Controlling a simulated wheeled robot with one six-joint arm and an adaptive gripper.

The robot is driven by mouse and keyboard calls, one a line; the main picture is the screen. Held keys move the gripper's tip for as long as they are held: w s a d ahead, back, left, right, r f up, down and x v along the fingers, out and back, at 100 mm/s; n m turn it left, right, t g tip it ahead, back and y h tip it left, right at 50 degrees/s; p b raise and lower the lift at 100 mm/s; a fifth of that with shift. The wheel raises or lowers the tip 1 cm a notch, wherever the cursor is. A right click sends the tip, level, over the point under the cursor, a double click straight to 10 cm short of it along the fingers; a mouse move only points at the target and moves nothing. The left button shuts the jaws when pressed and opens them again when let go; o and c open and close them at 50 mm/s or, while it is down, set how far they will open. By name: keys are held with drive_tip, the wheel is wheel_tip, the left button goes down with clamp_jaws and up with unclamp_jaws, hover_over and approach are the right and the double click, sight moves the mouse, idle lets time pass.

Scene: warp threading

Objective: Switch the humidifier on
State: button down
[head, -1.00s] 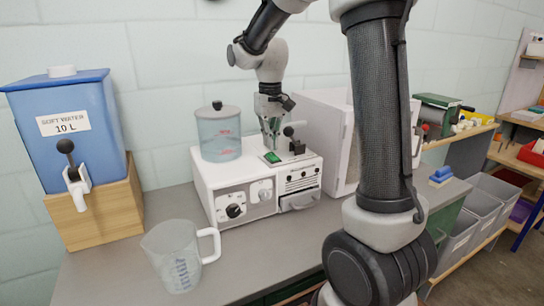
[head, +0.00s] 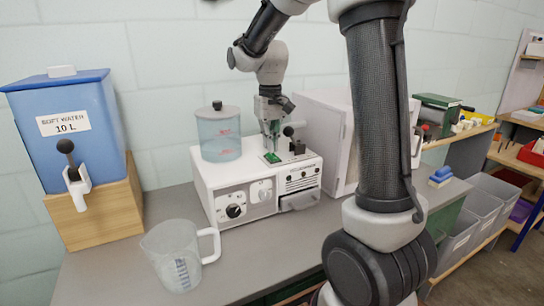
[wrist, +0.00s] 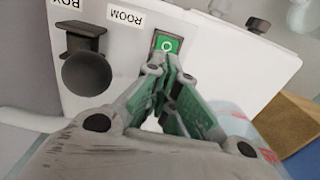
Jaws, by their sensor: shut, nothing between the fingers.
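The humidifier (head: 215,190) is a white box with a clear water tank (head: 219,140) on its top left and dials on its front. A green rocker switch (wrist: 166,43) marked with an "O" is set in its top, beside a label reading ROOM. My gripper (wrist: 172,68) is shut and empty, its fingertips pointing at the near edge of the switch. In the head view my gripper (head: 273,150) is right over the switch and partly hides it. I cannot tell whether the tips touch it.
A black ball-knob lever (wrist: 86,72) stands on the humidifier top close beside my fingers. A white cabinet (head: 318,130) stands close on the right. A clear jug (head: 172,262) and a blue water container (head: 65,130) are to the left.

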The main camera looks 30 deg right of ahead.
sight(270, 154)
drive_tip(key=shift+f, duration=0.85)
idle(0.3)
drive_tip(key=shift+r, duration=3.55)
drive_tip(key=shift+f, duration=0.2)
drive_tip(key=s, duration=0.1)
drive_tip(key=s+f, duration=0.2)
drive_tip(key=s, duration=0.1)
drive_tip(key=shift+s+d+f, duration=0.1)
drive_tip(key=shift+d, duration=0.05)
drive_tip(key=s+d+r+t, duration=0.1)
drive_tip(key=s+t, duration=0.1)
drive_tip(key=s, duration=0.8)
drive_tip(key=s+d+r+t, duration=0.1)
drive_tip(key=s+r+t, duration=0.1)
drive_tip(key=s, duration=0.8)
drive_tip(key=shift+s, duration=0.35)
